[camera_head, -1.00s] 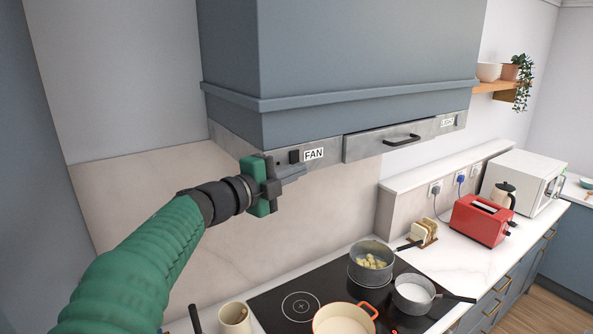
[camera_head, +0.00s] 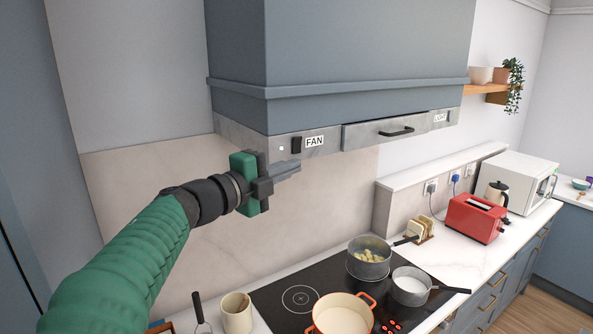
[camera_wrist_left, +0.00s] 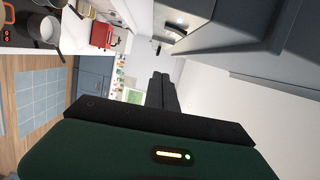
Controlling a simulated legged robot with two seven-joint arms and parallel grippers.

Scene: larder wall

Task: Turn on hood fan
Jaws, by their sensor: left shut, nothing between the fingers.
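The blue-grey range hood (camera_head: 350,60) has a metal strip along its lower front. A dark fan switch (camera_head: 296,145) sits on that strip, beside a white label reading FAN (camera_head: 315,141). A small bright dot shows left of the switch. My left gripper (camera_head: 297,166) is shut and empty, with its fingertips just below the switch in the head view. Whether it touches the strip cannot be told. In the left wrist view the shut fingers (camera_wrist_left: 160,92) point past the hood's underside (camera_wrist_left: 255,40). The right gripper is not in view.
Below is a black hob with an orange pot (camera_head: 342,314), a pan of yellow pieces (camera_head: 369,250) and a white-filled pan (camera_head: 410,288). A hood handle (camera_head: 397,131) and a LIGHT label (camera_head: 440,117) lie to the right. A red toaster (camera_head: 474,217) stands on the counter.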

